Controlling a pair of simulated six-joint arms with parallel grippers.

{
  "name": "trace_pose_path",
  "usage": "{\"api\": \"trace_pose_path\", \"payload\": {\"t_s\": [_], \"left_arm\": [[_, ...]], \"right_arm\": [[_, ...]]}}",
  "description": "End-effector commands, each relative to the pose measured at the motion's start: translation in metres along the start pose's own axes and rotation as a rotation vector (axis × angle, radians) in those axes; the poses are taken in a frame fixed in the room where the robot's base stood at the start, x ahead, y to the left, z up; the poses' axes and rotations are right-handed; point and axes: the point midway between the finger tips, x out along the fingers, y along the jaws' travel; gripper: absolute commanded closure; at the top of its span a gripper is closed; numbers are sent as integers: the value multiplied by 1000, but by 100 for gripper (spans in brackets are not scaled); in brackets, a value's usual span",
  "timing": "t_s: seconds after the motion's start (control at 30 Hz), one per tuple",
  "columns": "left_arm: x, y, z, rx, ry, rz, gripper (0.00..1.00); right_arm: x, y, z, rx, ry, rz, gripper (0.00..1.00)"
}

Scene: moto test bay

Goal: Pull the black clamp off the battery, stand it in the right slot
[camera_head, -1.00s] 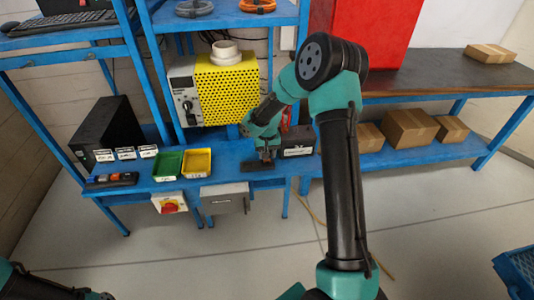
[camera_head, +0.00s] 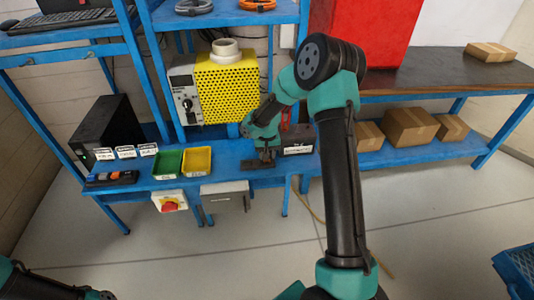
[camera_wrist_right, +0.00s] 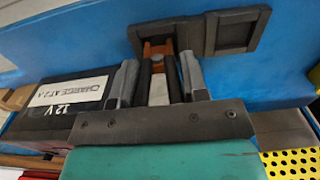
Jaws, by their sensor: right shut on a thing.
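The black clamp (camera_wrist_right: 144,82) is between the fingers of my right gripper (camera_wrist_right: 157,78), which is shut on it. Its copper-coloured jaws (camera_wrist_right: 158,49) point toward the dark slotted holder (camera_wrist_right: 239,31) on the blue bench. In the wrist view the jaws overlap the holder's left-hand slot, which lies on the right in the head view. I cannot tell how deep they sit. The black 12 V battery (camera_head: 298,142) stands right beside the gripper in the head view and at the left in the wrist view (camera_wrist_right: 60,105). My left gripper is out of view.
A yellow perforated charger (camera_head: 228,90) stands behind the holder. Green (camera_head: 167,163) and yellow (camera_head: 197,162) trays sit to the left. A grey box (camera_head: 224,196) hangs on the bench's front edge. The narrow bench strip between yellow tray and holder is clear.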

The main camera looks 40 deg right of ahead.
Motion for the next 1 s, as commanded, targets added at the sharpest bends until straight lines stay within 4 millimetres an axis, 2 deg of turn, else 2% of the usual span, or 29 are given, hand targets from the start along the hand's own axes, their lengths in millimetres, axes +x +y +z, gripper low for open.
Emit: {"api": "trace_pose_path", "payload": {"t_s": [0.67,0.7,1.0], "left_arm": [[0,0,0,0,0,0,100],[0,0,0,0,0,0,100],[0,0,0,0,0,0,100]], "right_arm": [[8,0,0,0,0,0,97],[8,0,0,0,0,-1,55],[8,0,0,0,0,0,30]]}}
